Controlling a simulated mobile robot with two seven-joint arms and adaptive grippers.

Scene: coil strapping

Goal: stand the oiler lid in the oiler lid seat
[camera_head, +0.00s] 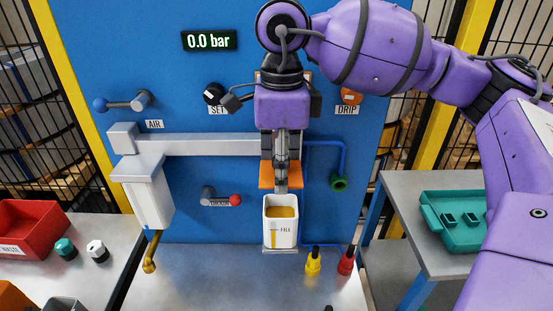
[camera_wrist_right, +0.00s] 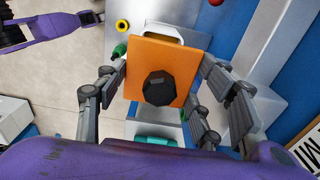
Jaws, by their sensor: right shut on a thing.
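The oiler lid, which I take to be the orange square plate (camera_wrist_right: 142,63) with a black faceted knob (camera_wrist_right: 160,88), is between the fingers of my right gripper (camera_wrist_right: 165,75) in the wrist view. In the head view my right gripper (camera_head: 281,183) points down, shut on it, and the fingers hide part of the orange plate (camera_head: 265,178). It is just above a white cup (camera_head: 281,236) with amber contents; I cannot tell the exact gap. A teal tray (camera_head: 432,220) with two dark square features stands at the right; I cannot tell whether it is the lid seat. A purple arm shows in the wrist view, its dark end (camera_wrist_right: 90,17) unclear.
A blue panel (camera_head: 225,60) stands behind, with a grey bracket (camera_head: 200,144), blue-handled lever (camera_head: 122,104) and red-tipped lever (camera_head: 222,198). Yellow (camera_head: 313,262) and red (camera_head: 346,262) nozzles stand near the cup. A red bin (camera_head: 30,226) is at the left.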

